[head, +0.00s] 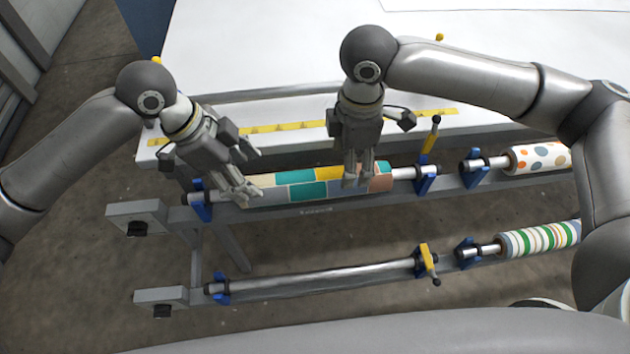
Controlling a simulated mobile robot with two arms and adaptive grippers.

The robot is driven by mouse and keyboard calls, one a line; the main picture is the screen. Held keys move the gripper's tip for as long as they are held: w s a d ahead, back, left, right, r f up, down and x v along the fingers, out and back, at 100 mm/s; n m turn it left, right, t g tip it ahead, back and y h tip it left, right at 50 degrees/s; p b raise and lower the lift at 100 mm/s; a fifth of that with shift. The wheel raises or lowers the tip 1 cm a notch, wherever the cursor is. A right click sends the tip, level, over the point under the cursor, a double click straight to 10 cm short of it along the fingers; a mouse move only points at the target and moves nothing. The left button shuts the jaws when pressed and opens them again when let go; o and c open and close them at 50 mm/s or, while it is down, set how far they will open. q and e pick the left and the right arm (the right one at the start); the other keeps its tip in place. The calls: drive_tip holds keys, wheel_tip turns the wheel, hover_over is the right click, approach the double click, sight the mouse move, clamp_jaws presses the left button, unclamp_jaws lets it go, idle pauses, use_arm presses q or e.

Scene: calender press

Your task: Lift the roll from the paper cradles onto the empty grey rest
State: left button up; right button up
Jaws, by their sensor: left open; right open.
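The roll (308,191), patched in teal, yellow, orange and lavender, lies on a steel shaft along the upper rail. Its shaft ends sit at a left blue cradle (199,211) and a right blue cradle (424,180). My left gripper (254,172) is open at the roll's left end, fingers apart; contact is unclear. My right gripper (358,182) is open, pointing down over the roll's right part and hiding some of it; I cannot tell whether it touches. I cannot clearly identify an empty grey rest; grey end blocks (146,213) stand at the left.
A lower bare steel shaft (320,277) lies below, with a yellow lever (428,260) at its right. Another yellow lever (431,138) stands upright above. A dotted roll (540,158) and a striped roll (538,239) are at right. A white table (270,50) lies behind.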

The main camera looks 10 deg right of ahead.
sight(256, 183)
use_arm(q)
drive_tip(key=x, duration=0.7)
drive_tip(key=shift+d+f, duration=0.15)
use_arm(e)
wheel_tip(256, 183, down, 7)
drive_tip(key=shift+f, duration=0.2)
use_arm(q)
drive_tip(key=c, duration=1.1)
use_arm(e)
drive_tip(key=c, duration=1.1)
